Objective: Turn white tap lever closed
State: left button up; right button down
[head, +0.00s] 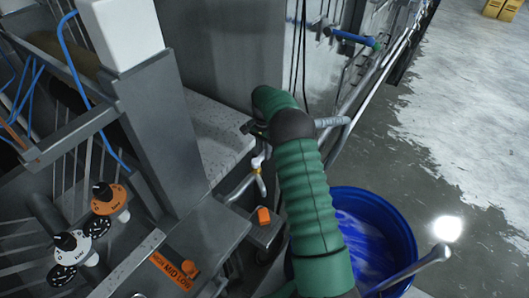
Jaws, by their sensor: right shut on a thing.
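The white tap lever (258,161) shows in the middle of the head view, just left of my green right arm, above a small brass-coloured fitting and a pale pipe. My right gripper (254,131) is a small dark shape just above the white lever. It is shut on the lever, though the arm and the viewing angle hide most of the grip. How far the lever is turned cannot be told. My left gripper is not in view.
A blue tub (388,229) with liquid stands right of my right arm. An orange knob (263,216) sits below the tap. A speckled ledge (212,133) and grey post (160,135) stand left. Orange and white dials (108,200) are at lower left. Wet floor lies right.

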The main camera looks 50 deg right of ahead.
jog(key=shift+w+d+r+n, duration=0.2)
jog(key=shift+w+n, duration=0.05)
jog(key=shift+n, duration=0.05)
jog(key=c, duration=1.4)
grip_release()
jog(key=shift+o, duration=1)
jog(key=shift+f, duration=0.1)
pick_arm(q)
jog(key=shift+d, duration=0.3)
pick_arm(e)
jog(key=shift+d+f, duration=0.15)
pick_arm(q)
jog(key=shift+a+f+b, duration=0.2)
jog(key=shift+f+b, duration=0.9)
jog(key=shift+b, duration=0.05)
pick_arm(e)
notch_tip(320, 180, up, 8)
jog(key=shift+w+r, duration=0.1)
jog(key=shift+r, duration=0.1)
notch_tip(320, 180, up, 8)
send_over(263, 151)
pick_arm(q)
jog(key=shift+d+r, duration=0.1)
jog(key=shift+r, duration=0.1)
pick_arm(e)
jog(key=shift+d+r, duration=0.15)
